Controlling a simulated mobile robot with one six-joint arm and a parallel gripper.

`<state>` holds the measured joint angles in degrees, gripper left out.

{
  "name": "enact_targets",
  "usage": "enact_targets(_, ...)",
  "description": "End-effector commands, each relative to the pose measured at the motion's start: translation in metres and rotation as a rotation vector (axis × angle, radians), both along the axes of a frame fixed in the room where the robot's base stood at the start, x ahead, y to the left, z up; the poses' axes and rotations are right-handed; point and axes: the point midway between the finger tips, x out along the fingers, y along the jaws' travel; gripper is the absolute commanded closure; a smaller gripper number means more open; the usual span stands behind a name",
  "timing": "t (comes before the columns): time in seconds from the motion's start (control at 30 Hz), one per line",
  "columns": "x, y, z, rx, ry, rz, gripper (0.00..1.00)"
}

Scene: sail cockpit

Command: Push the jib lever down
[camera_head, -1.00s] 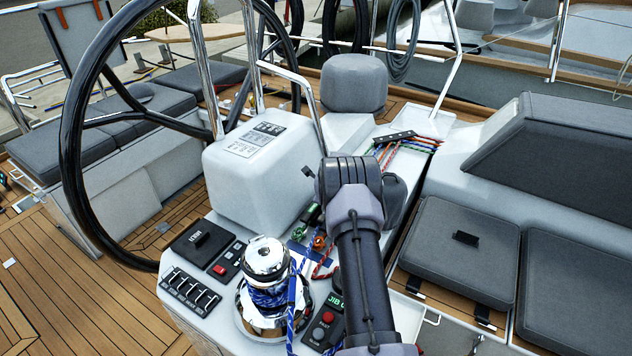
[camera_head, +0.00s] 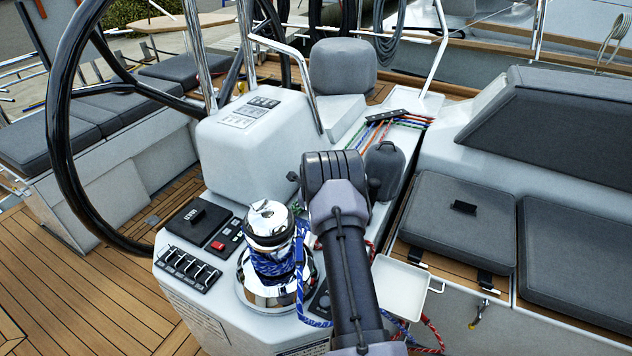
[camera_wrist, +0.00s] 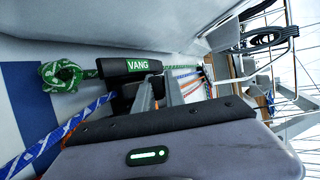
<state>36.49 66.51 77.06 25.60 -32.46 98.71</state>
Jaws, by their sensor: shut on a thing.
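In the wrist view a black lever with a green VANG label (camera_wrist: 130,66) lies beside a green knotted rope (camera_wrist: 60,75). My gripper (camera_wrist: 159,88) has its two metal fingers close together just beside that lever, around a dark part whose label is hidden. This dark part seems to be the lever in line with the blue-and-white rope (camera_wrist: 50,142). No JIB label is readable. In the head view my gripper's dark wrist (camera_head: 336,178) covers the levers, so the fingers do not show there.
A chrome winch (camera_head: 268,225) wrapped in blue rope stands left of my arm. A black steering wheel (camera_head: 58,130) is at the left. A grey instrument box (camera_head: 255,140) is behind the winch, and a cushioned seat (camera_head: 462,222) is at the right. A white tray (camera_head: 400,285) sits near my forearm.

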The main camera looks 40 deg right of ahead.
Motion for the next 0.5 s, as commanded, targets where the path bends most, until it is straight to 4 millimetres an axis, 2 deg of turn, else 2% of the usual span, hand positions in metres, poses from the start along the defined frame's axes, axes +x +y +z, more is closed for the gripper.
enact_targets(0.4,-0.0006,-0.0006,-0.0002,-0.002,-0.001,-0.001,1.0)
enact_targets(0.43,-0.0006,-0.0006,-0.0002,-0.003,-0.001,-0.002,0.8)
enact_targets(0.5,-0.0006,-0.0005,-0.0003,-0.002,-0.001,-0.001,0.66)
